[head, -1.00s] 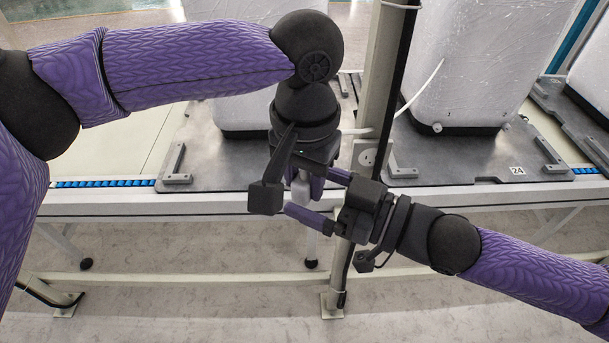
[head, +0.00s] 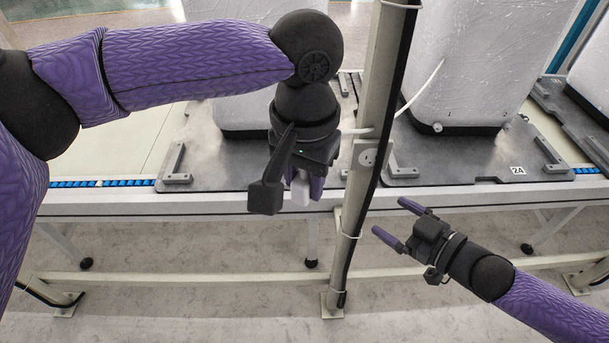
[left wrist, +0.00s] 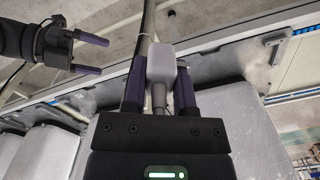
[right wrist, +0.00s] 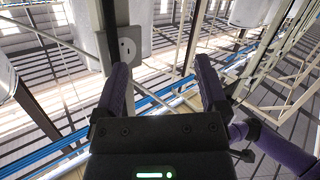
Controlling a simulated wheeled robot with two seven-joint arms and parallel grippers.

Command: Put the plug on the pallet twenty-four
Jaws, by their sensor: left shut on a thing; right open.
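The white plug (head: 300,193) is held in my left gripper (head: 306,186), in front of the conveyor's near edge and left of the post. In the left wrist view, the plug (left wrist: 161,66) sits between both purple fingers. Pallet twenty-four (head: 465,168), a dark grey plate with a "24" label, lies on the conveyor to the right of the post. A white wrapped appliance (head: 478,65) stands on it. A white cord (head: 424,86) runs from that appliance toward the post. My right gripper (head: 387,220) is open and empty, low in front of the conveyor.
A beige post (head: 352,215) with a black cable stands between my grippers. A socket box (head: 367,156) is fixed to it, also visible in the right wrist view (right wrist: 127,50). Another pallet (head: 215,170) with an appliance lies left of the post. Pallet twenty-four's front strip is bare.

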